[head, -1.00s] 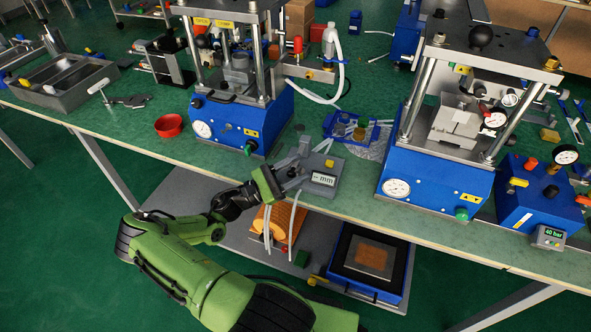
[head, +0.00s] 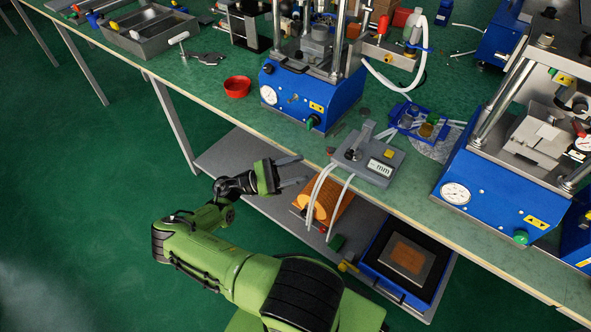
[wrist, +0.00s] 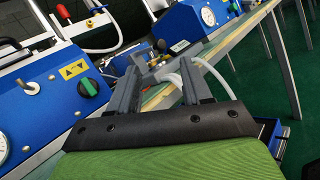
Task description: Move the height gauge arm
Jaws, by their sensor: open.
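The height gauge (head: 369,167) is a grey box with an "mm" display and a yellow button, near the front edge of the bench. Its arm (head: 361,140) is a small grey piece rising from the back of the box. My gripper (head: 301,171) is open and empty, left of the gauge and in front of the bench edge, with a gap between its fingertips and the gauge. In the wrist view my two fingers (wrist: 158,72) are spread apart, with part of the gauge beyond them, partly hidden by the fingers.
White cables hang over the bench edge (head: 210,108) beside the gripper. A blue press (head: 335,98) stands behind left of the gauge, another (head: 490,205) to its right. A blue fixture (head: 405,118) lies behind it. A red bowl (head: 237,88) sits further left.

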